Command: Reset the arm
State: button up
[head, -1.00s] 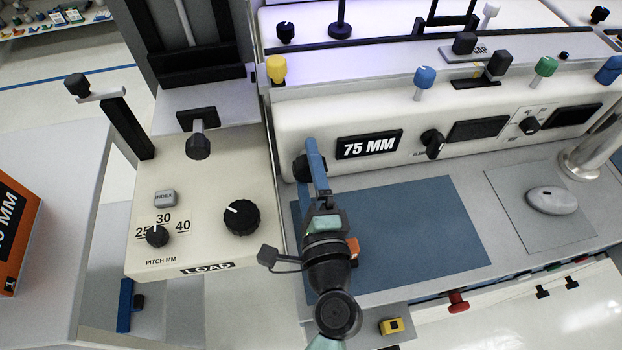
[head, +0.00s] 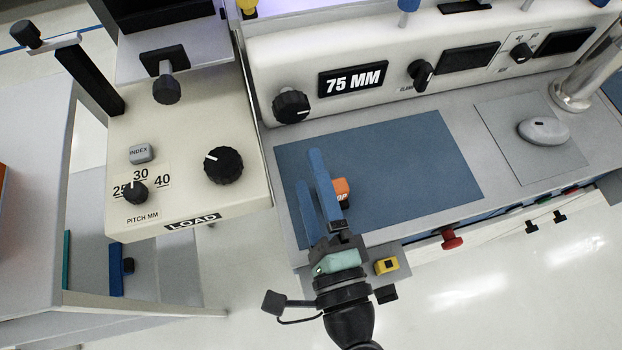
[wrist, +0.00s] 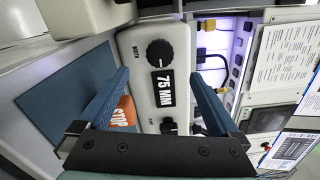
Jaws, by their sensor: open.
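My gripper (head: 309,170) is open and empty, its two blue fingers apart over the blue mat (head: 410,170) in the head view. The fingers point toward the white machine panel. A black knob (head: 291,106) left of the "75 MM" display (head: 352,79) stands clear of the fingers. In the wrist view, my gripper (wrist: 158,75) has nothing between its fingers; the knob (wrist: 160,53) and the display (wrist: 163,89) show beyond, in the gap.
A mouse (head: 543,131) lies at right. A red button (head: 451,239) and a yellow one (head: 386,266) are along the front edge.

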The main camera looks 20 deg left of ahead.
dwell(0.4)
jog(key=w+d+r+n+t+h+p, duration=0.15)
jog(key=w+r+n, duration=0.25)
jog(key=r, duration=0.6)
jog(key=w+r+n+t+p, duration=0.2)
jog(key=w+r+n+p, duration=0.15)
jog(key=r, duration=0.65)
jog(key=w+d+r+n+t+h+p, duration=0.15)
jog(key=w+r+n, duration=0.3)
jog(key=r, duration=0.55)
jog(key=s+d+r+t+h+p, duration=0.1)
jog(key=s+r+t+h, duration=0.1)
jog(key=r, duration=0.7)
jog(key=s+d+r+n+t+h+p, duration=0.1)
jog(key=s+r+t+h+p, duration=0.1)
jog(key=r, duration=0.7)
jog(key=s+d+r+t+h+p, duration=0.1)
jog(key=s+d+r+t+h, duration=0.1)
jog(key=r, duration=0.8)
jog(key=shift+s+n+t+h+p, duration=0.2)
jog(key=shift+n+t+h+p, duration=0.1)
jog(key=shift+t+h, duration=0.3)
jog(key=shift+d, duration=0.1)
